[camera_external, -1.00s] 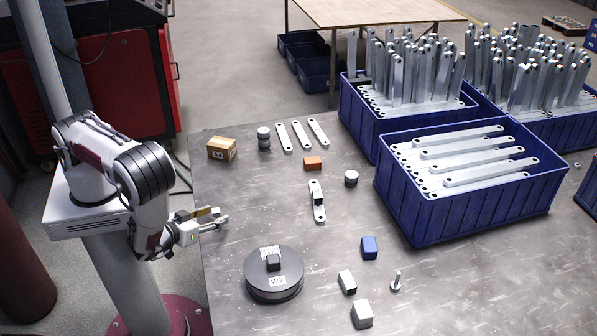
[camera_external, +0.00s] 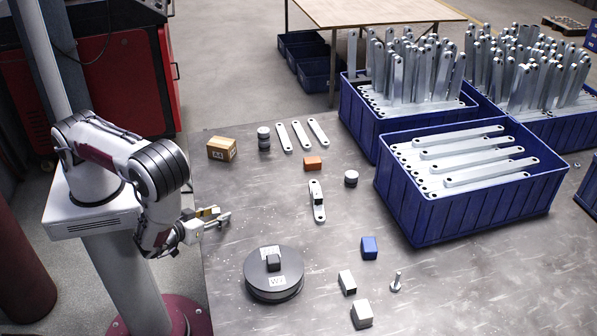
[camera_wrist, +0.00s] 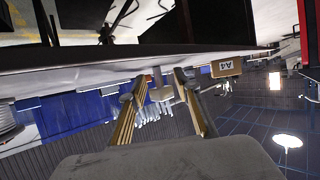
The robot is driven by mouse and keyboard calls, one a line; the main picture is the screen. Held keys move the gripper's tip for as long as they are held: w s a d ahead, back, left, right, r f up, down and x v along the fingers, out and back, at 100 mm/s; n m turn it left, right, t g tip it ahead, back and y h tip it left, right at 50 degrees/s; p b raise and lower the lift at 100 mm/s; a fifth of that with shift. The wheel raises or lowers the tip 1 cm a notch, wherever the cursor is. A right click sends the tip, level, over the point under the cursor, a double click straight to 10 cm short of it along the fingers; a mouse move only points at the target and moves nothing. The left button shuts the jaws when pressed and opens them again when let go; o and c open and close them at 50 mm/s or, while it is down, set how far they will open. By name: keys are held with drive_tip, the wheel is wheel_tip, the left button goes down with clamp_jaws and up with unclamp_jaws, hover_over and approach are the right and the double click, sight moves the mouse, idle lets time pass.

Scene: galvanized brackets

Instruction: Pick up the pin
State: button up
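The pin (camera_external: 396,283), a small metal piece with a thin upright shank on a wider round foot, stands near the front of the grey table, right of the white block. I cannot make it out in the wrist view. My gripper (camera_external: 226,218) is over the table's left edge, far to the left of the pin. Its fingers are apart with nothing between them, and they also show apart in the wrist view (camera_wrist: 160,84).
A black round weight (camera_external: 273,288) lies between my gripper and the pin. Near the pin are a blue block (camera_external: 369,247), a black-and-white block (camera_external: 347,282) and a white block (camera_external: 362,314). A blue crate of brackets (camera_external: 465,218) stands behind. A cardboard box (camera_external: 222,148) is back left.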

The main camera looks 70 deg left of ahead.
sight(216, 210)
clamp_jaws()
drive_tip(key=shift+r, duration=0.25)
drive_tip(key=shift+r, duration=1.55)
drive_tip(key=s+d, duration=1.2)
drive_tip(key=s, duration=0.1)
drive_tip(key=shift+s, duration=0.2)
